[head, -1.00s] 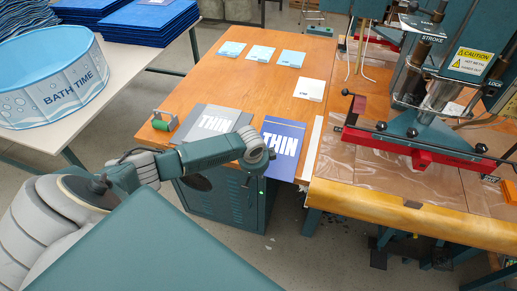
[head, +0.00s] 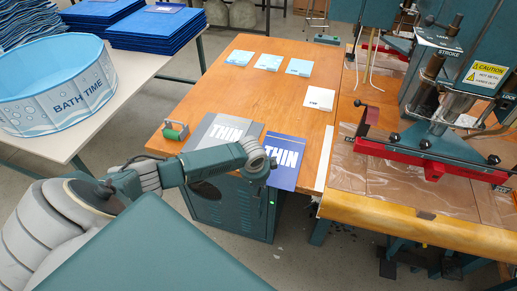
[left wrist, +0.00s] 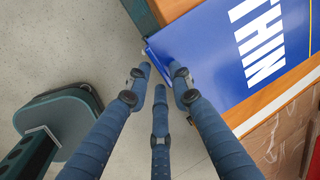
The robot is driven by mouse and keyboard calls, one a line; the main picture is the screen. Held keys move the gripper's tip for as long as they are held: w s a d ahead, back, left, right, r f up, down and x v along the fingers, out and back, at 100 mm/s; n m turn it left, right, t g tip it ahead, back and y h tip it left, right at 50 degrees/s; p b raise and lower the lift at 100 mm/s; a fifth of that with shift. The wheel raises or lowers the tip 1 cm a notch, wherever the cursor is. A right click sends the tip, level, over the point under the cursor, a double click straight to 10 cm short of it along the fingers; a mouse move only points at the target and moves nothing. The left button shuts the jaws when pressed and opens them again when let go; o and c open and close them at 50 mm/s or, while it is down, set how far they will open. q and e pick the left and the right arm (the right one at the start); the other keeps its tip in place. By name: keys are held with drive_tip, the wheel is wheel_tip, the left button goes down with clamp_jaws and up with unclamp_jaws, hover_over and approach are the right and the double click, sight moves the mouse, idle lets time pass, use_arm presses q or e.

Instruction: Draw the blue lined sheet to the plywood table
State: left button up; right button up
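A blue sheet with a white "THIN" print (head: 284,172) lies at the near right corner of the orange wooden table (head: 225,90), its near end overhanging the front edge. In the left wrist view the sheet (left wrist: 215,60) fills the upper right. My left gripper (head: 262,168) is at its near left part. My right gripper is out of view.
Small cards (head: 268,62) and a green-rollered tool (head: 174,130) lie on the table. A press (head: 440,130) stands on the right table, close beside it. A teal cabinet (head: 235,215) is below.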

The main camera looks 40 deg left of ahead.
use_arm(q)
drive_tip(key=shift+o, duration=0.2)
drive_tip(key=v, duration=1.2)
